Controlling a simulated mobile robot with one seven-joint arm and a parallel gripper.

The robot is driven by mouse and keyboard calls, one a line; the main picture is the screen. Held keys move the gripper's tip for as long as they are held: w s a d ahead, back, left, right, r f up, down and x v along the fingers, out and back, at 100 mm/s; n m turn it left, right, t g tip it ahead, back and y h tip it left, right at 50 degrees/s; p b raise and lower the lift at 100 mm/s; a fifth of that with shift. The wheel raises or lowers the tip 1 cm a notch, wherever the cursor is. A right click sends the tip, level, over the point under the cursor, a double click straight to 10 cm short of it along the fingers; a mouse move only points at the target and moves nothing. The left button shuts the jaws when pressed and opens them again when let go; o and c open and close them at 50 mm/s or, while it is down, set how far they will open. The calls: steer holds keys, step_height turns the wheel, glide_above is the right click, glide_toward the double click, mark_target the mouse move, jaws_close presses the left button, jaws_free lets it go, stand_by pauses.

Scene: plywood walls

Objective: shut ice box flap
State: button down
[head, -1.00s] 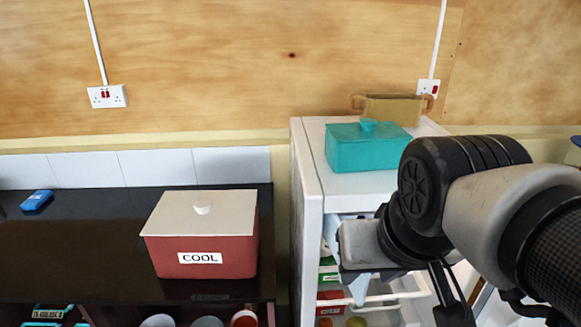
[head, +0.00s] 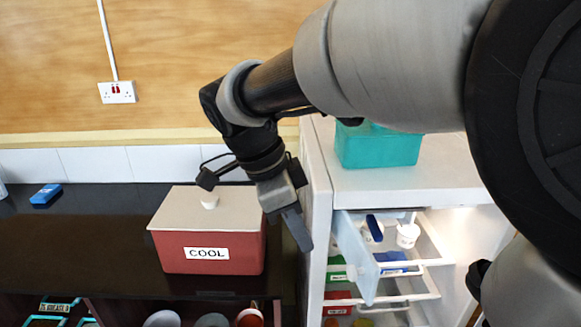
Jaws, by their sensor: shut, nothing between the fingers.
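The white fridge (head: 400,182) stands open at the right in the head view, and its lit inside shows. The ice box flap (head: 355,255) is a pale blue panel at the top left of the opening. It stands swung open, sticking out toward me. Behind it the ice box space holds white tubs (head: 407,235) and a dark blue item. My gripper (head: 300,235) is shut and empty, pointing down. In the picture it lies left of the flap, over the fridge's left edge, apart from the flap.
A red box marked COOL (head: 210,248) with a pale lid stands on the dark counter (head: 90,235) to the left. A teal container (head: 378,148) sits on the fridge top. Wire shelves (head: 400,290) with food lie below the flap. My arm covers the upper right.

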steer(key=w+d+f+p, duration=0.1)
steer(key=d+f, duration=0.6)
steer(key=f, duration=0.1)
steer(key=shift+f, duration=0.2)
steer(key=shift+d, duration=0.2)
